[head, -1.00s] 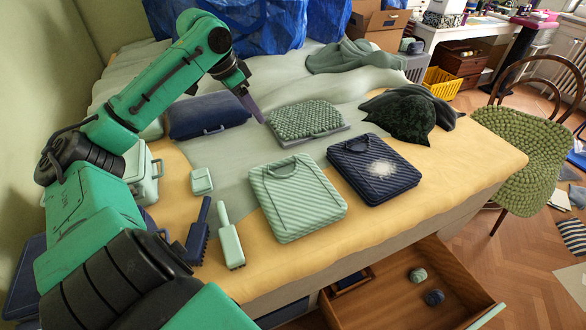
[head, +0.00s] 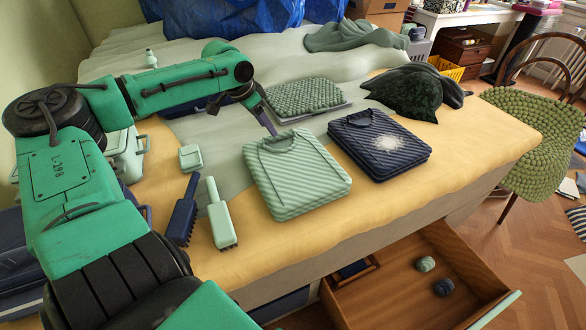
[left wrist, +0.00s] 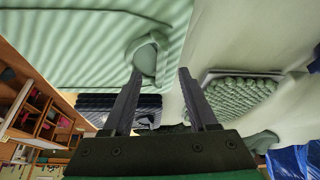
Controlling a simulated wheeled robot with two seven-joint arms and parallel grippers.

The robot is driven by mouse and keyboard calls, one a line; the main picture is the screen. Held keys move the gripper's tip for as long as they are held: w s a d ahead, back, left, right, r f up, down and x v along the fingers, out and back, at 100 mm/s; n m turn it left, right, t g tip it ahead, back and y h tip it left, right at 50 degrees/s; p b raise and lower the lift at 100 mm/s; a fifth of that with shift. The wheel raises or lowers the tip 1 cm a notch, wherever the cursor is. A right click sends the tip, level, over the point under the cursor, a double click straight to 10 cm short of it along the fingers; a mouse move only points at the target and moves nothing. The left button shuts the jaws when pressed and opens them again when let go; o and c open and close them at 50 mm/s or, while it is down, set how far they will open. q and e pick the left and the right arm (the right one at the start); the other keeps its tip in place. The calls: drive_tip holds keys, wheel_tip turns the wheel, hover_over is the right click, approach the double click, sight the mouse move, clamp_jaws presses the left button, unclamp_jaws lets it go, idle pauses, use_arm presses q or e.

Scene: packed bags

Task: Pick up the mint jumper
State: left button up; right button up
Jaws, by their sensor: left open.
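The mint jumper (head: 297,182) is a folded, ribbed pale-green bundle with a collar-like loop at its far edge, lying flat on the bed. In the left wrist view, the mint jumper (left wrist: 75,40) fills the upper left, and its loop lies just beyond the fingers. My left gripper (head: 271,131) hangs just above the bed at the jumper's far edge. Its two fingers are apart with nothing between them, as the left wrist view also shows (left wrist: 160,76). I cannot tell whether a fingertip touches the loop. My right gripper is out of view.
A folded navy jumper (head: 380,145) with a pale patch lies right of the mint one. A knobbly green bundle (head: 305,96) lies behind. A navy brush (head: 183,212), a mint brush (head: 221,216) and a small mint box (head: 190,158) lie left. An open drawer (head: 400,290) juts out below.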

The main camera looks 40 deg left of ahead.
use_arm(q)
drive_tip(key=x, duration=0.3)
drive_tip(key=b+x, duration=0.1)
drive_tip(key=shift+w+a+f, duration=0.1)
drive_tip(key=shift+a+f, duration=0.1)
drive_tip(key=shift+r, duration=0.1)
drive_tip(key=shift+c, duration=0.9)
clamp_jaws()
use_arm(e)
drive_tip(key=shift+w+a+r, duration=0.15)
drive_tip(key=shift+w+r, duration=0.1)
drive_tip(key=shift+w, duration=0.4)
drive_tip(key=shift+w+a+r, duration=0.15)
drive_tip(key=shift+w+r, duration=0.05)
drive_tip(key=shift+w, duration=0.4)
